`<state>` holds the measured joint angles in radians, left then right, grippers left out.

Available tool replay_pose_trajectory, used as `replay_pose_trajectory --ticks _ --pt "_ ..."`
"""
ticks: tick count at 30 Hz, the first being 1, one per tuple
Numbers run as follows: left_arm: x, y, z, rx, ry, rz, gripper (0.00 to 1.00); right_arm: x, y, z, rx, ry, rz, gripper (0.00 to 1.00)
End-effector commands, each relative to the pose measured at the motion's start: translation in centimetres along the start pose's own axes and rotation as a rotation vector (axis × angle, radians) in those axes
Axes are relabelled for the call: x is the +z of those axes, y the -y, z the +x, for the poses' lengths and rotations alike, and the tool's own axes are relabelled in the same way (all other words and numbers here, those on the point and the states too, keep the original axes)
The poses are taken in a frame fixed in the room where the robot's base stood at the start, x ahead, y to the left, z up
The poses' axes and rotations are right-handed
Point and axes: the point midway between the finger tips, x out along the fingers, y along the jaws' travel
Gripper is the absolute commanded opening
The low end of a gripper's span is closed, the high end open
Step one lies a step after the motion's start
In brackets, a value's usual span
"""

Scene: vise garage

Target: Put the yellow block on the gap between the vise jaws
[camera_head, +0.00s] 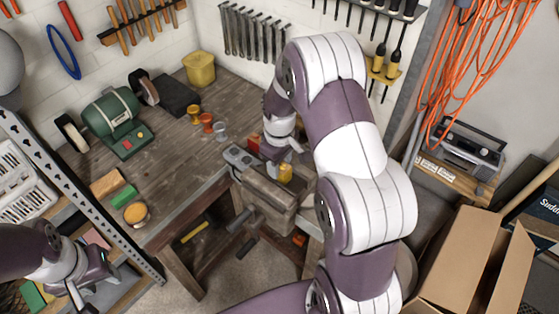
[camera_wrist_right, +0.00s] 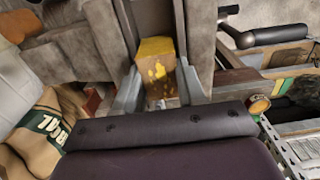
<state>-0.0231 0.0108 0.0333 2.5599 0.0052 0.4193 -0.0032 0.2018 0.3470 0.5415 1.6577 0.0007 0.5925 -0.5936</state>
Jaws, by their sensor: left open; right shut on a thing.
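The yellow block (camera_head: 286,173) is at the vise (camera_head: 262,188) on the workbench corner, partly hidden by my right gripper. In the right wrist view the yellow block (camera_wrist_right: 157,62) sits between the two fingers of my right gripper (camera_wrist_right: 160,88), which is shut on it. There the grey vise jaws (camera_wrist_right: 201,40) stand on both sides of a gap, and the block lines up with that gap. Whether it rests on the jaws or hangs just above them I cannot tell. My left gripper (camera_head: 82,290) is open and empty at the lower left, far from the vise.
A green bench grinder (camera_head: 112,115), small coloured cups (camera_head: 207,122) and a yellow bin (camera_head: 199,68) stand on the workbench (camera_head: 180,175). A metal shelf upright (camera_head: 90,205) runs beside my left arm. An open cardboard box (camera_head: 470,255) is at the lower right.

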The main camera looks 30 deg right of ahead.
Motion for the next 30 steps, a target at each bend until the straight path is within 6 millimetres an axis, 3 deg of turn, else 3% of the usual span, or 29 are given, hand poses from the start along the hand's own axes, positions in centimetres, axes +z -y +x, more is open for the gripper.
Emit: replay_pose_trajectory --ticks 6,7,9,20,23,30 --pt "0.1 0.0 0.3 0.000 0.000 0.000 0.43 0.0 0.0 0.4 0.000 0.000 0.000 0.09" --pt "0.1 0.0 0.3 0.000 0.000 0.000 0.43 0.0 0.0 0.4 0.000 0.000 0.000 0.43" --pt "0.0 0.0 0.2 0.000 0.000 0.000 0.43 0.0 0.0 0.3 0.000 0.000 0.000 0.65" --pt "0.0 0.0 0.1 0.000 0.000 0.000 0.43 0.0 0.0 -0.4 0.001 -0.001 0.000 0.65" --pt "0.1 0.0 0.9 0.000 0.000 0.000 0.43 -0.1 -0.1 -2.2 0.004 -0.006 0.000 0.65" --pt "0.3 0.0 2.3 0.000 0.000 0.000 0.43 -0.1 -0.1 -8.5 0.003 -0.004 0.000 0.65"
